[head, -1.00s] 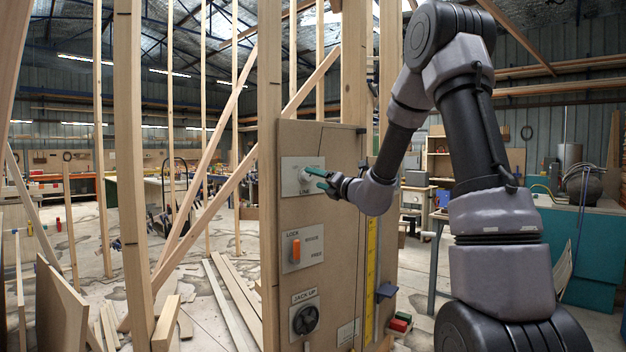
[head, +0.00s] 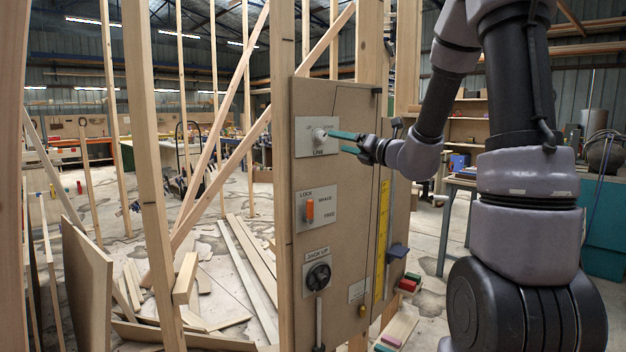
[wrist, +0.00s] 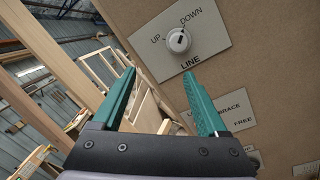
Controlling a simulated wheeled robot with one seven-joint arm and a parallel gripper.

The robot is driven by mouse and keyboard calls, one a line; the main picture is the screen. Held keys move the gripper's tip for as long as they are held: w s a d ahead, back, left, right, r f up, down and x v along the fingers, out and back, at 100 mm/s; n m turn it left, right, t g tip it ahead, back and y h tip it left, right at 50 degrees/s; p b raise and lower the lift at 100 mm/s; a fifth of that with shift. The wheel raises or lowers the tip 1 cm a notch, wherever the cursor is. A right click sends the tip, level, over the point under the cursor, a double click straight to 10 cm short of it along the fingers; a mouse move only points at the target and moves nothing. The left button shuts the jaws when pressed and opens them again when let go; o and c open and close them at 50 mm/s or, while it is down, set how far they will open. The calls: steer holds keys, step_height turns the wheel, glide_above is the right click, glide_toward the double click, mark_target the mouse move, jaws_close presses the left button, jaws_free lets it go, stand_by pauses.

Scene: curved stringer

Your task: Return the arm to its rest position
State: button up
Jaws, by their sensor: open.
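My gripper (head: 343,143) has teal fingers and is in front of the upper part of a brown control panel (head: 354,232). In the wrist view my gripper (wrist: 164,92) is open, its two fingers spread with nothing between them. The LINE knob (head: 319,136) on its white plate is close to the fingertips in the head view. In the wrist view the knob (wrist: 179,41) sits beyond the fingertips, apart from them, with UP and DOWN marked around it. My arm reaches in from the right, bent at the elbow.
Below are an orange LOCK switch (head: 310,209) and a black JACK UP dial (head: 318,276). A yellow scale strip (head: 381,240) and a dark blue block (head: 397,251) are on the panel's right side. Wooden posts (head: 152,180) stand to the left. A workbench (head: 462,183) stands behind my arm.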

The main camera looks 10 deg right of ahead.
steer(key=s+a+n+g, duration=0.5)
steer(key=s+n, duration=0.5)
steer(key=s+a+n+g, duration=0.4)
steer(key=s+n+g, duration=0.2)
steer(key=s+n, duration=0.4)
steer(key=s+d+n+t+h, duration=0.2)
steer(key=s+d+n+h, duration=0.6)
steer(key=d+n, duration=0.4)
steer(key=shift+s+f+n, duration=0.3)
steer(key=shift+s+n, duration=0.2)
steer(key=shift+s, duration=0.05)
